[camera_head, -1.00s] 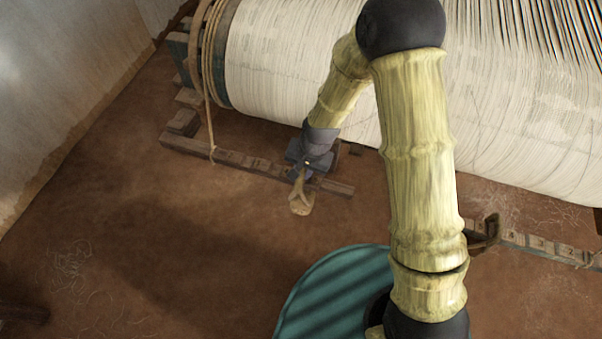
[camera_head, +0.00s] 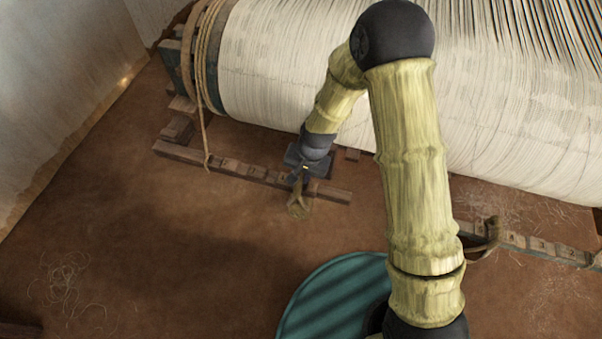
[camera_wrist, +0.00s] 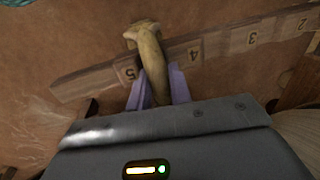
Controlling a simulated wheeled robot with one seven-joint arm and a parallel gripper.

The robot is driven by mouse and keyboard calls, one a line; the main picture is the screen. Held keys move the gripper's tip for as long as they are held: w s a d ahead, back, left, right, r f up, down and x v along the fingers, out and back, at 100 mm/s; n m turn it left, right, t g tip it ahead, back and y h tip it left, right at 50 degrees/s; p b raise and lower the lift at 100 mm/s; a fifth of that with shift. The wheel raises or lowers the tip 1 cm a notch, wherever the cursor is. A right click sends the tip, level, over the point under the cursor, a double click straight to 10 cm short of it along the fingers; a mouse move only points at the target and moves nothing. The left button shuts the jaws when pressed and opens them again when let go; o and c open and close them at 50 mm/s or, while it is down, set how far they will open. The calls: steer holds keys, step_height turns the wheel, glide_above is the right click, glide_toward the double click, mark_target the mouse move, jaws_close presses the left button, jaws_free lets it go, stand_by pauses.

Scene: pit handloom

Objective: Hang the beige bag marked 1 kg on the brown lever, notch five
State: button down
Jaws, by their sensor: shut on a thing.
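The beige bag (camera_head: 298,208) hangs below my gripper (camera_head: 298,176), close to the free end of the brown lever (camera_head: 235,169). In the wrist view, the bag (camera_wrist: 146,36) is a narrow tan shape between the two purple fingers (camera_wrist: 157,88), which are shut on it. Its weight mark does not show. The brown lever (camera_wrist: 222,43) runs behind the bag, with pale plates numbered 2 to 5. The bag crosses the lever between plate 5 (camera_wrist: 127,73) and plate 4 (camera_wrist: 194,54). I cannot tell whether its loop touches the lever.
A large roller of pale threads (camera_head: 290,75) lies behind the lever, with rope (camera_head: 205,75) at its left end. A second numbered wooden lever (camera_head: 540,247) is at the right. A teal round thing (camera_head: 335,295) is in front. Brown floor at the left is open.

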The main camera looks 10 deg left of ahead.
steer(key=shift+f, duration=0.2)
stand_by(0.7)
steer(key=c, duration=1.2)
jaws_free()
steer(key=d+r, duration=0.1)
steer(key=r, duration=0.4)
steer(key=d+r+p, duration=0.1)
steer(key=r, duration=0.5)
steer(key=d+r+p, duration=0.1)
steer(key=r, duration=0.5)
steer(key=shift+s+d, duration=0.15)
steer(key=shift+d, duration=0.05)
